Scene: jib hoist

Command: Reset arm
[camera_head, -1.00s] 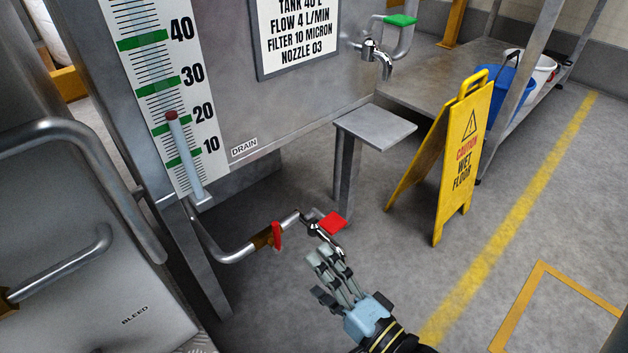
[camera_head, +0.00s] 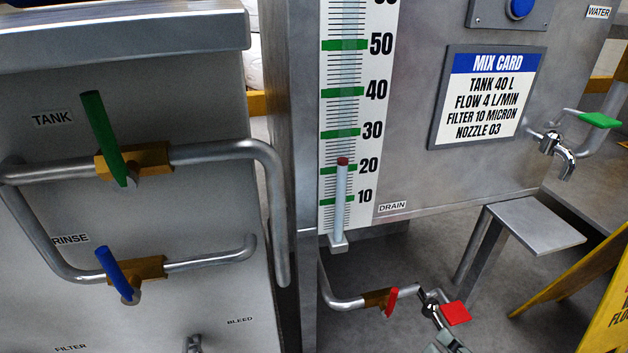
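My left gripper is not in view.
The left panel carries a green TANK lever (camera_head: 104,138) and a blue RINSE lever (camera_head: 114,272) on pipes. A level gauge (camera_head: 343,205) stands in the middle. A metal stand (camera_head: 530,225) and yellow sign (camera_head: 590,285) are at the right.

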